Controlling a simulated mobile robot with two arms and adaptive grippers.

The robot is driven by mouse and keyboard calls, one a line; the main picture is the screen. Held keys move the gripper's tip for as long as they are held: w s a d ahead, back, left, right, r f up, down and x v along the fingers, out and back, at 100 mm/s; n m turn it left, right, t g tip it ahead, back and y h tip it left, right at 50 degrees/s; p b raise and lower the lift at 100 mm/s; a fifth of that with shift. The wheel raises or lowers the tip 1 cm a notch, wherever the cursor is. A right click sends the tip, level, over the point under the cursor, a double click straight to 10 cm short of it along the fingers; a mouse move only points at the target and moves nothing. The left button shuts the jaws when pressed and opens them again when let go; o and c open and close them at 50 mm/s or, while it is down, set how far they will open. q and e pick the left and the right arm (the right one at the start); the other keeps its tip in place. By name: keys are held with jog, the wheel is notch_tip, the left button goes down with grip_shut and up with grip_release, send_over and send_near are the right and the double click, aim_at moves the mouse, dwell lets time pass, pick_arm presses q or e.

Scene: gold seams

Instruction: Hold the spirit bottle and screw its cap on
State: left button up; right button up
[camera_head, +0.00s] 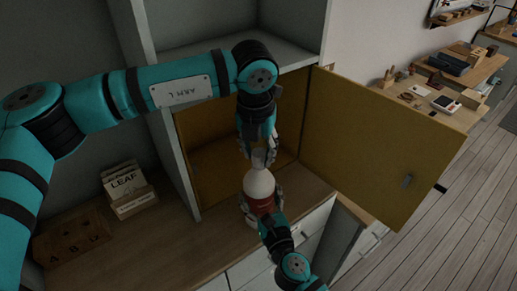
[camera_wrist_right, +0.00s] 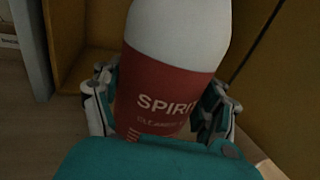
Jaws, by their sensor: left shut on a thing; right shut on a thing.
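The spirit bottle (camera_head: 259,186), white with a red label, stands upright on the wooden counter in front of an open cupboard. In the right wrist view the bottle (camera_wrist_right: 175,75) fills the middle, its label reading "SPIRI". My right gripper (camera_head: 262,207) is shut around the bottle's lower body; its fingers (camera_wrist_right: 160,108) show on both sides of the label. My left gripper (camera_head: 259,156) points down above the bottle's neck, with its fingers closed at the top. The cap is hidden or too small to make out between those fingers.
The yellow cupboard door (camera_head: 375,145) stands open to the right. A desk with small items (camera_head: 425,100) is farther back at right.

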pick_arm(q)
jog(key=shift+f, duration=0.6)
pick_arm(e)
jog(key=shift+f, duration=0.1)
grip_shut()
pick_arm(q)
jog(key=m, duration=0.5)
jog(key=shift+w+m+g+h, duration=0.1)
jog(key=shift+m+g+h, duration=0.2)
jog(key=shift+h, duration=0.1)
jog(key=m, duration=0.7)
jog(key=shift+g+h, duration=0.3)
jog(key=shift+g, duration=0.1)
jog(key=o, duration=0.7)
